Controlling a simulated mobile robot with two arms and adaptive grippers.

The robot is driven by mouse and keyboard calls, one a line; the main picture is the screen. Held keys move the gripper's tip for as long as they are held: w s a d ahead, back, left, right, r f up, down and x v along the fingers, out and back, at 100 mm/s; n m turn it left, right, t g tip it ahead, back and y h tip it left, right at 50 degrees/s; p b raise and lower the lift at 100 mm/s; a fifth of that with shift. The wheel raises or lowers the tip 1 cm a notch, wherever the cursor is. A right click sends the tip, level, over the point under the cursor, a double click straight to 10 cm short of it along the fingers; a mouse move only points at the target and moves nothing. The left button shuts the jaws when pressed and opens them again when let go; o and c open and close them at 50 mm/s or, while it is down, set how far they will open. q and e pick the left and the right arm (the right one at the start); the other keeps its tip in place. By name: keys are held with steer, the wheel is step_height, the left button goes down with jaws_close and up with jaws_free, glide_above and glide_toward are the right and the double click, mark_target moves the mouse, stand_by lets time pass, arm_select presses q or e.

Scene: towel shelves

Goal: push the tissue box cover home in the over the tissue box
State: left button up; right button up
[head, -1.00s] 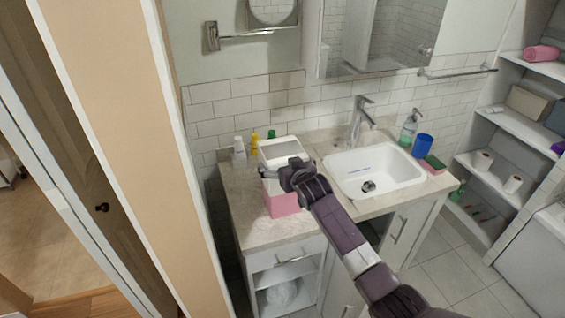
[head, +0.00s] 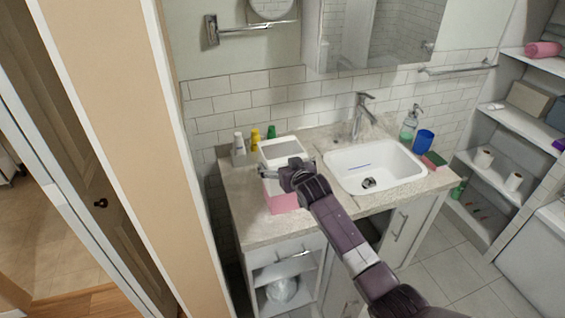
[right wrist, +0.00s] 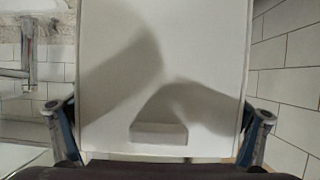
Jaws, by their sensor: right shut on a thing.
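The white tissue box cover (head: 283,148) has a grey-looking top and sits around the upper part of the pink tissue box (head: 284,203) on the counter. The pink lower part of the box still shows below the cover. My right gripper (head: 282,173) is shut on the cover, and its hand hides part of the cover's near side. In the right wrist view the white cover (right wrist: 205,60) fills the space between the two fingers (right wrist: 158,115), one at each side. A slot shows near its lower edge. My left gripper is not in view.
The counter (head: 250,228) has a sink (head: 372,168) with a tap right of the box. Small bottles, one yellow (head: 255,138), stand behind it at the wall. A soap dispenser (head: 409,124) and blue cup (head: 423,143) stand right. The counter's front left is clear.

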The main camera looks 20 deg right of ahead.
steer(key=shift+f+b, duration=3.55)
steer(key=shift+f, duration=1.6)
steer(key=o, duration=1)
steer(key=shift+r, duration=0.1)
steer(key=v, duration=1.2)
